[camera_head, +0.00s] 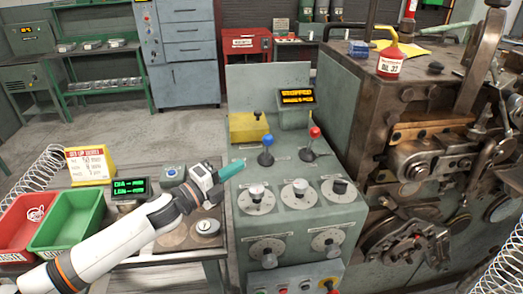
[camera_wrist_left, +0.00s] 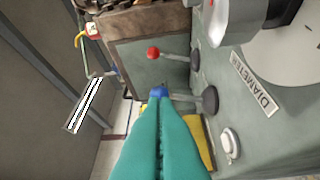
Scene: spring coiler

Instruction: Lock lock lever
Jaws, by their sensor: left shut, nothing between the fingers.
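My left gripper (camera_head: 232,170) comes in from the left with its teal fingers closed together and empty. It is just left of the blue-knobbed lever (camera_head: 267,141) on the green-grey control panel (camera_head: 285,222), apart from it in the head view. In the left wrist view the teal fingertips (camera_wrist_left: 161,103) point at the blue knob (camera_wrist_left: 158,91) and partly cover it. A red-knobbed lever (camera_head: 314,133) stands to the right; its knob also shows in the wrist view (camera_wrist_left: 153,53). I cannot read which lever is the lock lever. My right gripper is out of view.
Several dials (camera_head: 300,188) sit on the panel in front of the levers. A yellow box (camera_head: 248,127) and an amber display (camera_head: 296,96) stand behind. The large machine (camera_head: 350,115) blocks the right side. A red bin (camera_head: 22,228) and green bin (camera_head: 68,220) stand left.

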